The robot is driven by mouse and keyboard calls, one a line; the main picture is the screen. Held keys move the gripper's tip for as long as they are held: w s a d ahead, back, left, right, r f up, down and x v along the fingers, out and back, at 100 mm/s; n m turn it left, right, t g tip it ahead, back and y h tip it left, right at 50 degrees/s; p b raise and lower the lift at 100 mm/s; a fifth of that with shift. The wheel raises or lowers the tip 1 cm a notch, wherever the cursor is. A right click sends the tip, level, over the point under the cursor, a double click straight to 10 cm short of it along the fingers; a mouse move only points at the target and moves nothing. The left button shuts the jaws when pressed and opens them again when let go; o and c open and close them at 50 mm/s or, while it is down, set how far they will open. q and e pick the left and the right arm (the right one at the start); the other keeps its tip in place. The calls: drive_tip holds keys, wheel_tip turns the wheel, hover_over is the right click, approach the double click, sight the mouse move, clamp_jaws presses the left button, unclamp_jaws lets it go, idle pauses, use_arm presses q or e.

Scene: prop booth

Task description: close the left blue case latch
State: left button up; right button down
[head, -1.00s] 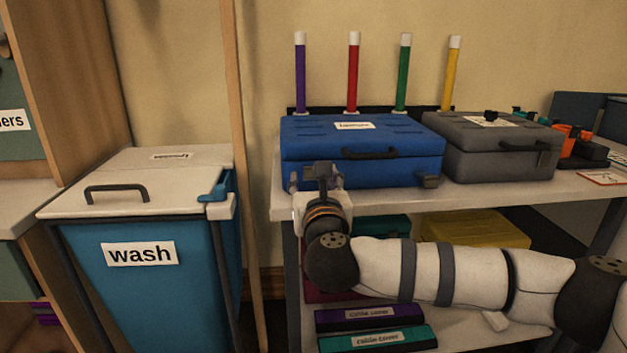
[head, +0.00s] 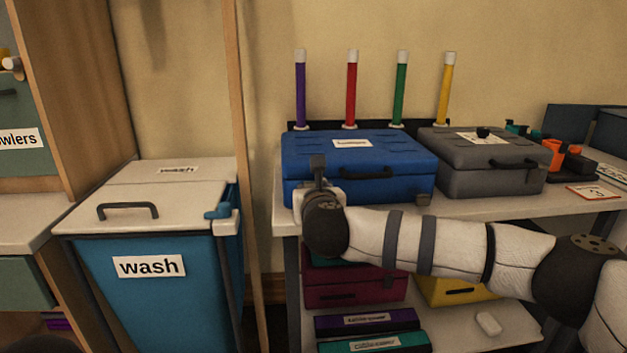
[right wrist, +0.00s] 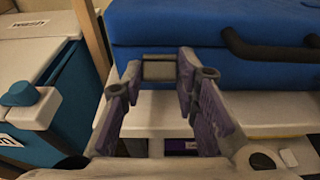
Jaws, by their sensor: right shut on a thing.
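The blue case (head: 358,165) lies with its lid down on the shelf top; its front also shows in the right wrist view (right wrist: 180,22). Its left latch (right wrist: 159,68), a grey piece at the front, sits between the fingertips of my right gripper (right wrist: 158,76). The gripper is shut on this latch. Whether the latch is fully down cannot be told. The right latch (head: 423,199) is at the right front. My left gripper is not in view.
A grey case (head: 480,160) stands close to the right of the blue one. Coloured tubes (head: 351,90) stand upright behind. A wooden post (head: 243,150) and the wash bin (head: 150,265) are on the left. More cases (head: 355,290) fill the shelf below.

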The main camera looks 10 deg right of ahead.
drive_tip(key=r, duration=0.2)
drive_tip(key=r+g+p, duration=0.1)
drive_tip(key=shift+w, duration=0.3)
drive_tip(key=shift+w+f+g, duration=0.25)
drive_tip(key=shift+g, duration=0.15)
drive_tip(key=shift+w+f+g+p, duration=0.15)
drive_tip(key=shift+f+g+p, duration=0.25)
drive_tip(key=shift+g, duration=0.1)
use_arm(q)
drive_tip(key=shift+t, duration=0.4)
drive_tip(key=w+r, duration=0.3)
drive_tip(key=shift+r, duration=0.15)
use_arm(e)
drive_tip(key=shift+f, duration=0.1)
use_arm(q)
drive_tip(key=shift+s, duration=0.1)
use_arm(e)
drive_tip(key=c, duration=1.2)
unclamp_jaws()
drive_tip(key=shift+c, duration=0.2)
